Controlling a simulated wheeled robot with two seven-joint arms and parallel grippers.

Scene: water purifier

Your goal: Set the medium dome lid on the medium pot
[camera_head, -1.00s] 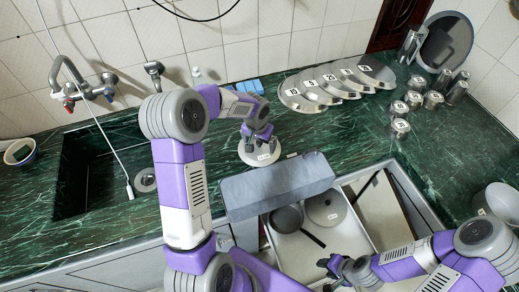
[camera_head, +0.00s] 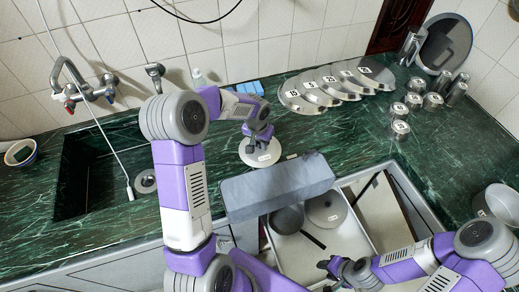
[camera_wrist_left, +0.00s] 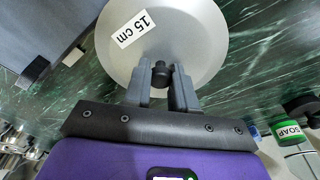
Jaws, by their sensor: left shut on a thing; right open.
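A pale grey round dome lid (camera_head: 260,154) labelled "15 cm" sits low over the green counter behind the grey box; I cannot tell whether it touches the counter. My left gripper (camera_head: 258,137) is shut on its dark knob from above; the lid (camera_wrist_left: 160,35) and the jaws on the knob (camera_wrist_left: 160,75) show in the left wrist view. A grey pot (camera_head: 497,203) stands on the counter at the right edge; its label is too small to read, so I cannot tell whether it is the medium pot. My right gripper (camera_head: 335,268) is open over the drawer's front right.
Several numbered flat round lids (camera_head: 335,85) lie overlapping at the back. Metal canisters (camera_head: 433,101) stand at the back right. The sink (camera_head: 100,170) is left.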

